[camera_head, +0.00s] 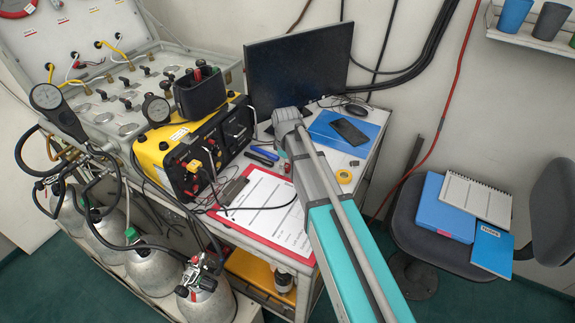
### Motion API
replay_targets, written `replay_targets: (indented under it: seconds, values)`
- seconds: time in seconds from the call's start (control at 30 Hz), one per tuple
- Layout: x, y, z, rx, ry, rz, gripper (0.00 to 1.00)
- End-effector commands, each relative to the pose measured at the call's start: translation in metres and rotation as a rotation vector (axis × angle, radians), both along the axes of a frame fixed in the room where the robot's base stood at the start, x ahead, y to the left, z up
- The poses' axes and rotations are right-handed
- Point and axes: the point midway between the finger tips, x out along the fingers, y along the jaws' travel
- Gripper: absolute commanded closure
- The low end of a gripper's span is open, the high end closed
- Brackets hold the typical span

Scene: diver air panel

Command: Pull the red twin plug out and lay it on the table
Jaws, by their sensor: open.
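A small red plug (194,166) sits on the black front panel of the yellow unit (152,154). It looks seated in the panel, but it is too small to tell its two pins or how deep it goes. Dark leads hang from the panel close beside it. The table (230,232) carries the yellow unit and a red-edged clipboard. My arm reaches in from the bottom right over the table, and its grey joint is to the right of the yellow unit, apart from the plug. My gripper is not visible.
A clipboard (262,208) with paper covers the table's front, with a dark lead across it. Pens (262,156), a yellow tape roll (343,176), a phone (349,131) and a monitor (298,70) stand around. Gas cylinders (150,262) and hoses crowd the left. Little bare tabletop shows.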

Motion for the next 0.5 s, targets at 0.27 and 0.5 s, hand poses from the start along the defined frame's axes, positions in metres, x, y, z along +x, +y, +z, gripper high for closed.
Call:
replay_targets:
  seconds: [0.27,0.5]
  values:
    - [0.0,0.0,0.017,0.0,0.0,0.0,0.13]
    - [0.0,0.0,0.037,0.0,0.0,0.0,0.13]
